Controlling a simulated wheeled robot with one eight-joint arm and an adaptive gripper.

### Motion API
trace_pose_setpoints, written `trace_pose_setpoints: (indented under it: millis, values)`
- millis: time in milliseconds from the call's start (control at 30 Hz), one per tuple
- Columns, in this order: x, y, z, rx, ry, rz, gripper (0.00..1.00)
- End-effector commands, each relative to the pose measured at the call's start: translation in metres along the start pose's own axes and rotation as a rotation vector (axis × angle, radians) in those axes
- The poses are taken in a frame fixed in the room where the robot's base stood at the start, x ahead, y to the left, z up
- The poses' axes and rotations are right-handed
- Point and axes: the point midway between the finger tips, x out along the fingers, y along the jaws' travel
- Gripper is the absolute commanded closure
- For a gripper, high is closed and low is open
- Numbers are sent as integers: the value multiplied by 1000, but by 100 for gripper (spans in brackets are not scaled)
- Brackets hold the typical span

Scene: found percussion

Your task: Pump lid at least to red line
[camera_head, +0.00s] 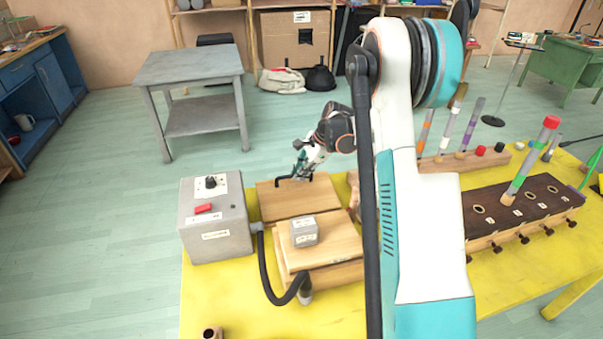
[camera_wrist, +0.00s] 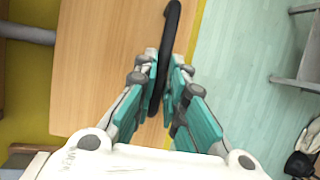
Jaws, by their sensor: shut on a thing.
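The lid, a light wooden board (camera_head: 283,203), lies at the left back of the yellow table, beside the grey box. A black curved handle (camera_head: 285,178) rises from the board's far side. My gripper (camera_head: 303,173) reaches down from behind the board and is shut on this handle. In the wrist view the teal fingers (camera_wrist: 166,78) close on both sides of the black handle (camera_wrist: 171,25), with the wooden board (camera_wrist: 100,60) below. I cannot make out a red line in either view.
A grey box (camera_head: 214,240) with a knob and a red switch stands left of the board, joined by a black hose to a second wooden box (camera_head: 330,245) bearing a grey block (camera_head: 304,231). A dark rack (camera_head: 510,215) with coloured tubes stands right.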

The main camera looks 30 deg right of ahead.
Motion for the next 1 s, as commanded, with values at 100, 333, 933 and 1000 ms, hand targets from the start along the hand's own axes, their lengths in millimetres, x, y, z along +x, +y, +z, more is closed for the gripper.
trace_pose_setpoints:
  millis: [100, 333, 933, 1000]
  values:
    - [-2, -6, 1, 1, -2, -12, 100]
    - [3, -7, -1, 1, -3, -12, 100]
    - [13, -13, -4, 1, -5, -12, 100]
    - [11, -12, -3, 1, -5, -12, 100]
